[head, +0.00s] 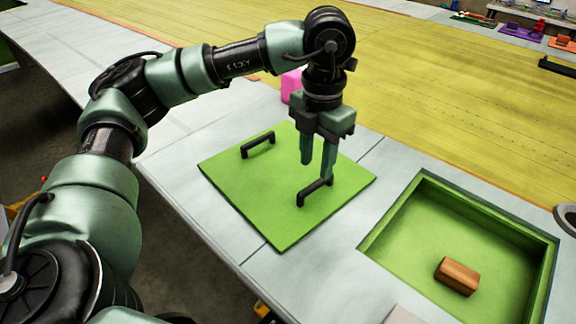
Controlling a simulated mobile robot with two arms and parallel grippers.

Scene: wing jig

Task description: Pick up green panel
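The green panel (262,208) lies flat on the pale wing surface in the middle of the head view. It has two black handles, a far-left one (257,145) and a near-right one (314,192). My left gripper (317,172) points down over the panel's right part. Its two green fingers are apart with a gap between them. The fingertips are close to the near-right handle, and one finger partly overlaps its right end in the picture. I cannot tell whether they touch it. My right gripper is not in view.
A green-lined square recess (400,215) holds a brown wooden block (457,276) at the right. A pink object (291,86) stands behind my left arm. The yellow wing skin (440,100) stretches across the back. Purple and orange panels lie far right.

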